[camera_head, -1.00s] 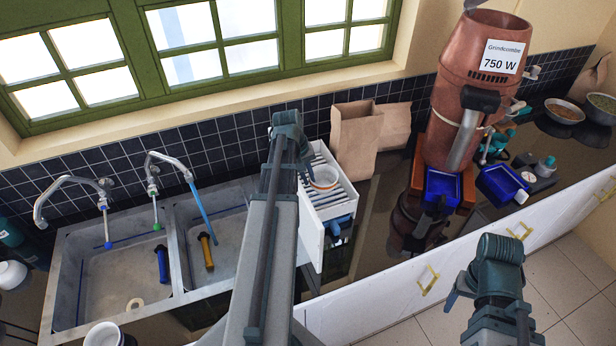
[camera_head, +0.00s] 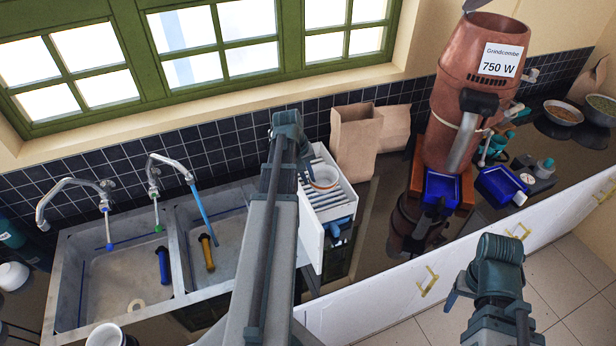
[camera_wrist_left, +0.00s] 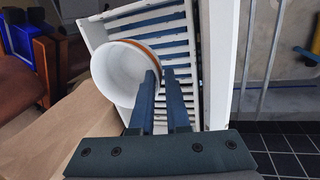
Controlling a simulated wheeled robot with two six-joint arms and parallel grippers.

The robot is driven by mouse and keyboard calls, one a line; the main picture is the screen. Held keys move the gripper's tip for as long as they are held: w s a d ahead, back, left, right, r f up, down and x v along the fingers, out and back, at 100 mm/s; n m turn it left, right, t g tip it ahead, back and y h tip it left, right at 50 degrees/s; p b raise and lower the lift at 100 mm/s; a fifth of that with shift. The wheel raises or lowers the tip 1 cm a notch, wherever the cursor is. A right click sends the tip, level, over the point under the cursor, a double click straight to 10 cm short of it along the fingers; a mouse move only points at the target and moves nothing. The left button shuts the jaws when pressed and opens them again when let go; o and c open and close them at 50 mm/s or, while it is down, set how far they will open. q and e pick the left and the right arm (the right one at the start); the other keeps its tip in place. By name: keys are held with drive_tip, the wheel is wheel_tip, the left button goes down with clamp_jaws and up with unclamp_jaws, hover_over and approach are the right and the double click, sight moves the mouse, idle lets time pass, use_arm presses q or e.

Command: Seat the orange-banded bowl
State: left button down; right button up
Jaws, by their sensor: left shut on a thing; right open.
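The orange-banded bowl (camera_wrist_left: 120,75) is white with an orange band near its rim. In the left wrist view it is at the fingertips of my left gripper (camera_wrist_left: 160,78), which is shut on its rim. The bowl lies against the slats of a white slatted rack (camera_wrist_left: 183,45); I cannot tell whether it rests on them. In the head view the bowl (camera_head: 324,177) shows over the rack (camera_head: 335,205), right of my left gripper (camera_head: 300,165), whose fingers are mostly hidden by its wrist. My right gripper (camera_head: 490,315) is open and empty, in front of the white cabinets.
Paper bags (camera_head: 356,140) stand behind the rack. A copper grinder (camera_head: 468,110) and blue trays (camera_head: 440,187) are to its right. A double sink (camera_head: 120,275) with taps is to the left. Dark counter lies clear between rack and grinder.

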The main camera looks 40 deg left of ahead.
use_arm(q)
drive_tip(key=shift+r, duration=0.15)
drive_tip(key=c, duration=0.5)
unclamp_jaws()
drive_tip(key=shift+c, duration=0.2)
wheel_tip(320, 180, up, 8)
drive_tip(key=p, duration=0.8)
drive_tip(key=shift+r, duration=0.1)
idle(0.4)
